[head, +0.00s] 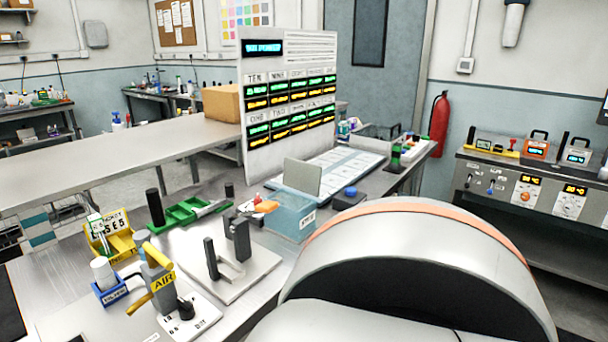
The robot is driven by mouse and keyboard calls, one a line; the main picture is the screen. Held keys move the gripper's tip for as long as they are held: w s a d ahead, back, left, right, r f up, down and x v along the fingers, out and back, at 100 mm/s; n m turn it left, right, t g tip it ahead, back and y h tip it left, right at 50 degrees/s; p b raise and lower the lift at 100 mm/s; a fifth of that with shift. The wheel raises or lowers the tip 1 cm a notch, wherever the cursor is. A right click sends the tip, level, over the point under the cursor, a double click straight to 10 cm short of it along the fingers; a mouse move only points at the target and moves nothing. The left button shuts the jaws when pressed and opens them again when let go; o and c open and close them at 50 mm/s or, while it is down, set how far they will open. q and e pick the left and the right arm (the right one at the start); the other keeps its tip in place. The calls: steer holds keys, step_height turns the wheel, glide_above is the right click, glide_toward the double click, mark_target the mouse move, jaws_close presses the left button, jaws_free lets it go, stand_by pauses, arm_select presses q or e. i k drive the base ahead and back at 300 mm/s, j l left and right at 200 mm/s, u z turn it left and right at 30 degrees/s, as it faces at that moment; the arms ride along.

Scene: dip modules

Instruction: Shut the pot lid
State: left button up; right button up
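A pale blue open-topped box (290,217) with a small white label stands on the bench, right of centre; it looks like the pot, but I cannot read its label. A flat grey-green panel (302,177) stands raised and slightly tilted at the back of this box, like an open lid. Whether it is hinged to the box is too small to tell. An orange item shows at the box's left rim. Neither of my grippers is in view.
A white plate with dark upright posts (211,258) stands left of the box. The AIR fixture (160,283), yellow bin (110,236) and green tray (188,213) are further left. A tall display board (287,150) stands behind. My own grey body part covers the lower right.

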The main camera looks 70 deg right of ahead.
mark_target(300, 176)
steer(key=k+l, duration=0.2)
steer(key=l, duration=0.25)
steer(key=k+l, duration=0.2)
steer(key=l, duration=0.3)
steer(key=k+l, duration=0.2)
steer(key=l, duration=0.25)
steer(key=k+l, duration=0.15)
steer(key=l, duration=0.3)
steer(key=k+l, duration=0.2)
steer(key=l, duration=0.3)
steer(key=k+l, duration=0.2)
steer(key=l, duration=0.25)
steer(key=k+l+z, duration=0.1)
steer(key=l, duration=0.4)
steer(key=k+l, duration=0.3)
steer(key=l, duration=0.15)
steer(key=i+j, duration=0.1)
steer(key=j, duration=0.5)
steer(key=i+u, duration=0.05)
